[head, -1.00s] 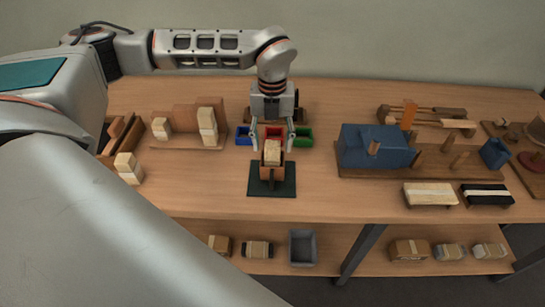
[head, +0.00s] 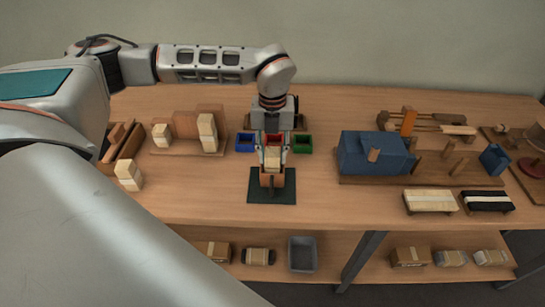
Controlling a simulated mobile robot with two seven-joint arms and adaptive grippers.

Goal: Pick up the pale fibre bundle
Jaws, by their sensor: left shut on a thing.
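The pale fibre bundle (head: 430,202) lies on a low wooden stand at the right front of the table, with a light band along it. My left gripper (head: 272,158) is well to its left, pointing down over a brown wooden holder (head: 272,179). It is shut on a small pale block (head: 272,160) at the top of this holder. The fingers partly hide the block, and I cannot tell whether it is clear of the holder. My right gripper is not in view.
The holder stands on a dark green mat (head: 290,192). Blue (head: 245,142), red and green (head: 302,144) bins stand behind. A dark bundle (head: 487,200) lies right of the pale one. A blue machine (head: 365,155) with wooden pegs stands behind them.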

